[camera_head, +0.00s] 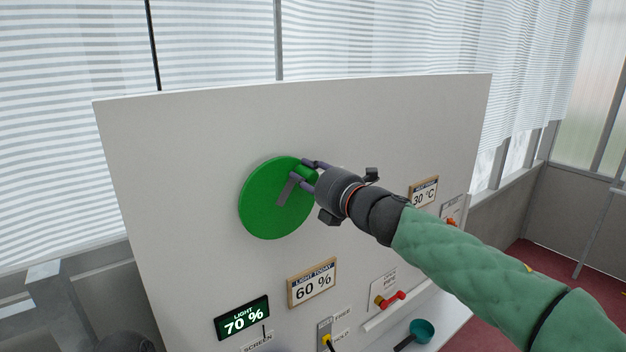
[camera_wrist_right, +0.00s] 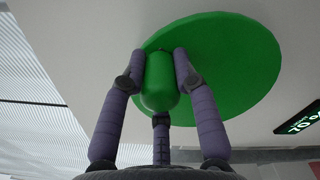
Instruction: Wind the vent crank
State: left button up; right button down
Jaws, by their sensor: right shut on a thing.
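The vent crank is a round green disc (camera_head: 262,212) on the white upright panel, with a green knob (camera_head: 307,172) standing out near its upper right edge. My right gripper (camera_head: 303,178) has its purple fingers closed around the knob. In the right wrist view the disc (camera_wrist_right: 245,70) fills the upper middle, and the knob (camera_wrist_right: 159,85) sits between the fingers of the right gripper (camera_wrist_right: 160,72). My left gripper does not show clearly; only a dark rounded shape is at the bottom left of the head view.
The white panel (camera_head: 190,130) also carries a "LIGHT 70 %" display (camera_head: 242,318), a "LIGHT TODAY 60 %" sign (camera_head: 312,283), a "30 °C" sign (camera_head: 423,192), a yellow-tipped lever (camera_head: 327,341) and a red handle (camera_head: 392,299). A teal scoop (camera_head: 421,331) lies on the ledge below.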

aim_at(279, 170)
jog(key=n, duration=0.1)
jog(key=s+a+n, duration=0.1)
jog(key=n, duration=0.1)
jog(key=a+n, duration=0.1)
jog(key=shift+s+a+r+n, duration=0.2)
jog(key=shift+s+r+n, duration=0.1)
jog(key=shift+r, duration=0.05)
jog(key=shift+s+a+n+b, duration=0.4)
jog(key=shift+a+n, duration=0.2)
jog(key=shift+n, duration=0.5)
jog(key=shift+s+a+n, duration=0.1)
jog(key=shift+a+n, duration=0.1)
jog(key=shift+n, duration=0.2)
jog(key=shift+f, duration=0.1)
jog(key=c, duration=0.9)
grip_release()
jog(key=shift+c, duration=0.2)
jog(key=shift+r, duration=0.2)
jog(key=shift+s+d+r, duration=0.1)
jog(key=shift+s+d+r, duration=0.1)
jog(key=shift+s+d, duration=0.3)
jog(key=shift+s, duration=0.05)
jog(key=v, duration=1)
jog(key=shift+s, duration=0.3)
